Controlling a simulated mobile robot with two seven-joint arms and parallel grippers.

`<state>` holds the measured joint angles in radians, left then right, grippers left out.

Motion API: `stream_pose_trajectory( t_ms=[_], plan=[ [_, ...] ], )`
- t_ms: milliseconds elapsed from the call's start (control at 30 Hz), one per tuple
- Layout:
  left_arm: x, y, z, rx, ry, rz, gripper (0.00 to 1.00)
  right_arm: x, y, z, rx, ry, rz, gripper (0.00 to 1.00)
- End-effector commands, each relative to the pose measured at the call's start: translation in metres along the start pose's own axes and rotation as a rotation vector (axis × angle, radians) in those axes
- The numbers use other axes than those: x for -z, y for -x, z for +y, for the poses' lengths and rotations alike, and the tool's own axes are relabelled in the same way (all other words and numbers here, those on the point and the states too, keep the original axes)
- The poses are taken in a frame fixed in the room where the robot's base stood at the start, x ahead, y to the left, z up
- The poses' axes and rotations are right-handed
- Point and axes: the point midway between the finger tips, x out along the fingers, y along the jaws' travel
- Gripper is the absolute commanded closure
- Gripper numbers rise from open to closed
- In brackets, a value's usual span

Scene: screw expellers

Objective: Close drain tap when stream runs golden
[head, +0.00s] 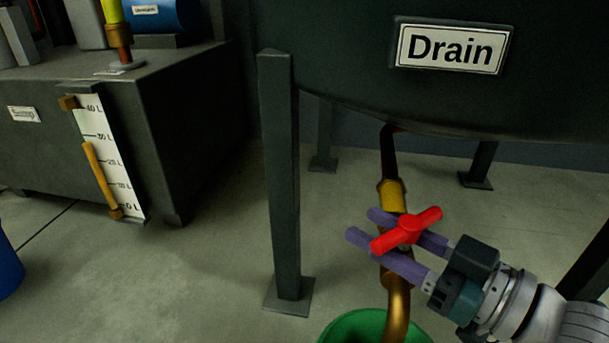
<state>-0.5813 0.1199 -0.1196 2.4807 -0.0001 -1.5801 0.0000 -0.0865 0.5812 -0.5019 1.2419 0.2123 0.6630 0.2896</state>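The drain tap has a red handle (407,230) on a brass valve body (392,195), on a pipe below the dark tank labelled Drain (452,48). The handle lies slantwise across the pipe. My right gripper (360,225) comes from the lower right, its two purple fingers spread on either side of the handle and valve. I cannot tell whether they touch it. The brass spout (397,310) curves down into a green bucket (345,326), cut off by the bottom edge. I see no clear stream; the spout's mouth is hidden. My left gripper is not in view.
A tank leg (282,180) stands left of the tap. At left is a dark sump box (185,130) with a litre gauge (105,160). A blue container (8,265) sits at the left edge. The floor between is clear.

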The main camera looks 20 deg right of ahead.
Motion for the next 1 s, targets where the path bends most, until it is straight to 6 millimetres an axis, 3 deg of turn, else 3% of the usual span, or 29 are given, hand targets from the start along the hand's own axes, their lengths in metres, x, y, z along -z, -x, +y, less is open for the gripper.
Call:
stream_pose_trajectory(
  t_ms=[33, 367, 1000],
  plan=[
    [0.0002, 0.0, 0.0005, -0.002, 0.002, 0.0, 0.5, -0.0001, 0.0002, 0.0, 0.0, 0.0, 0.0, 0.62],
    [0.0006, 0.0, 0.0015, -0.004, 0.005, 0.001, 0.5, -0.0003, 0.0005, 0.0001, 0.0, 0.0, -0.001, 0.99],
    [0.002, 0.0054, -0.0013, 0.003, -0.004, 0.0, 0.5, 0.0004, 0.001, 0.0009, -0.038, -0.002, -0.003, 1.0]
  ],
)
